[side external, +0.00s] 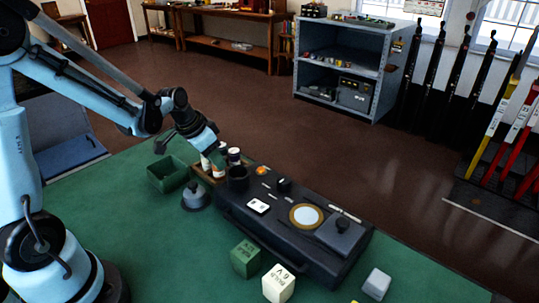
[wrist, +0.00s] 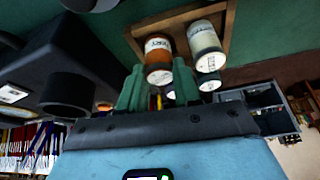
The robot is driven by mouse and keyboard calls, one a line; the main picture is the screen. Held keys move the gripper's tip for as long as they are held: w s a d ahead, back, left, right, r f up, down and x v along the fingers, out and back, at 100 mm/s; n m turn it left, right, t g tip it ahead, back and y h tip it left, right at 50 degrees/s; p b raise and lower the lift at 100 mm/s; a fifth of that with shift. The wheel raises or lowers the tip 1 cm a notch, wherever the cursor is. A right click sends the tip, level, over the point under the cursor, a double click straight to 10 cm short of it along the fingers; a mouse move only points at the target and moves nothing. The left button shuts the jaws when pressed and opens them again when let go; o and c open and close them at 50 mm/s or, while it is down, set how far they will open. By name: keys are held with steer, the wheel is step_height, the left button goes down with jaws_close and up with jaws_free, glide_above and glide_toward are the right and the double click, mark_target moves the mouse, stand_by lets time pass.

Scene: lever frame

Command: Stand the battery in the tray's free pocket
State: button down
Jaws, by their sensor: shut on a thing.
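The wooden tray (side external: 196,172) stands at the left end of the dark instrument; its edge also shows in the wrist view (wrist: 229,24). My gripper (side external: 214,153) is low over the tray, and its green fingers show in the wrist view (wrist: 158,80). It is shut on the orange-labelled battery (wrist: 158,52), which is upright between the fingers. A white-labelled battery (wrist: 204,40) stands beside it in the tray, and another battery cap (wrist: 209,82) shows nearby. I cannot tell whether the held battery's base touches the tray floor. The free pocket is hidden.
The dark instrument case (side external: 290,215) with knobs and a round dial lies right of the tray. An open green box (side external: 167,174) and a grey domed thing (side external: 195,197) stand close to the left. A green block (side external: 245,258) and a cream block (side external: 278,283) stand in front.

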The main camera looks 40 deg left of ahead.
steer(key=shift+f, duration=0.25)
stand_by(0.4)
steer(key=shift+c, duration=1.1)
jaws_free()
steer(key=shift+r, duration=3.05)
steer(key=s+d+r+n+t, duration=0.1)
steer(key=s+d+r+t, duration=0.1)
steer(key=s+d, duration=0.8)
steer(key=shift+r+n+t+y, duration=0.3)
steer(key=shift+r+n+y, duration=0.1)
steer(key=shift+r, duration=0.35)
